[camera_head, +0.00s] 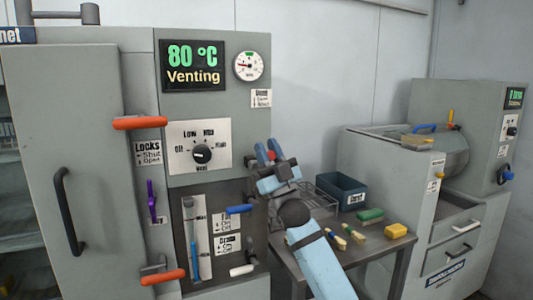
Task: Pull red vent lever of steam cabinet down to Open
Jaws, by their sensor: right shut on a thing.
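The steam cabinet (83,150) stands at the left, its door closed. Its display (193,65) reads "80 °C Venting". My right gripper (268,151) is at the right edge of the cabinet front, below a small label (261,98). It is shut on the red vent lever (271,155), of which only a small red bit shows between the fingers. The gripper and wrist hide the rest of the lever, so its exact angle cannot be told. My left gripper is not in view.
Orange lock handles (140,123) (163,277), a black knob (202,153) and a blue handle (239,209) stick out of the cabinet front. A side table (345,262) holds a dark blue bin (341,190) and several small tools. A grey machine (390,180) stands at the right.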

